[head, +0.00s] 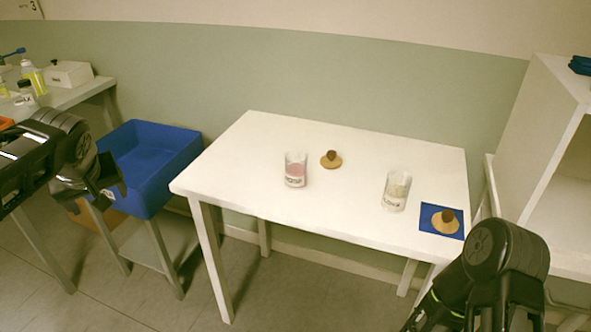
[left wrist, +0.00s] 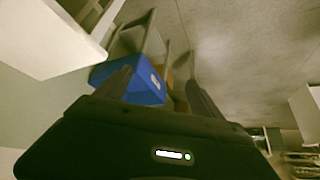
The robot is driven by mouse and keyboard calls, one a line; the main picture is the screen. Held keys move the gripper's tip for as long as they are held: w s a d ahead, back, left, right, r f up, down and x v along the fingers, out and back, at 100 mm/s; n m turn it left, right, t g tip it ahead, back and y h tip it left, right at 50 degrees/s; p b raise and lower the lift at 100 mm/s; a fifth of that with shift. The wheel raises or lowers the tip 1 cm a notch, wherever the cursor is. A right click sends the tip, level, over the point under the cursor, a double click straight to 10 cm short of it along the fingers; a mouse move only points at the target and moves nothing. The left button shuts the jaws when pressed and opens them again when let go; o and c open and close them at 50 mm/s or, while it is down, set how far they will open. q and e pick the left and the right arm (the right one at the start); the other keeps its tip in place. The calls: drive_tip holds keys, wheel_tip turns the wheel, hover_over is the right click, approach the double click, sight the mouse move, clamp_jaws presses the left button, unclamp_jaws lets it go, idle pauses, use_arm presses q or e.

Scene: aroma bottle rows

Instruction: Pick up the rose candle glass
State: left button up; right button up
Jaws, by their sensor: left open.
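The rose candle glass (head: 296,170) stands upright on the white table (head: 250,140), left of the middle, with pink wax and a pale label. A second glass (head: 395,191) with pale wax stands upright further right on the same table. My left gripper (head: 100,192) is at the left of the head view, over the blue bin and well apart from the rose glass. It is open and empty; its two fingers also show in the left wrist view (left wrist: 160,90). My right arm shows at the lower right of the head view, but its fingers are out of frame.
A round wooden lid with a dark knob (head: 331,160) lies beside the rose glass. Another lid (head: 445,222) lies on a blue mat (head: 428,212). A blue bin (head: 150,200) stands left of the table. A white shelf (head: 540,135) borders the right.

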use_arm(q)
drive_tip(key=shift+f, duration=0.1)
drive_tip(key=s+d+f+m+g+h+p, duration=0.1)
drive_tip(key=d+f+m+h+p, duration=0.15)
drive_tip(key=d+f, duration=0.9)
drive_tip(key=s+d+f+m+g+h+p, duration=0.1)
drive_tip(key=d+f+m+h+p, duration=0.2)
drive_tip(key=d+f, duration=0.85)
drive_tip(key=s+d+f+g+h+p, duration=0.1)
drive_tip(key=s+d+f, duration=0.3)
drive_tip(key=s+f, duration=0.3)
drive_tip(key=s+d+f+g+h+p, duration=0.1)
drive_tip(key=s+d+f, duration=0.4)
drive_tip(key=s, duration=0.9)
wheel_tip(320, 180, down, 4)
drive_tip(key=shift+s+r+g+p, duration=0.2)
drive_tip(key=shift+s+g+p, duration=0.1)
drive_tip(key=shift+p, duration=0.25)
use_arm(e)
wheel_tip(320, 180, up, 9)
drive_tip(key=shift+f, duration=0.2)
use_arm(q)
drive_tip(key=shift+h, duration=0.25)
drive_tip(key=shift+c, duration=0.3)
use_arm(e)
drive_tip(key=shift+c, duration=0.3)
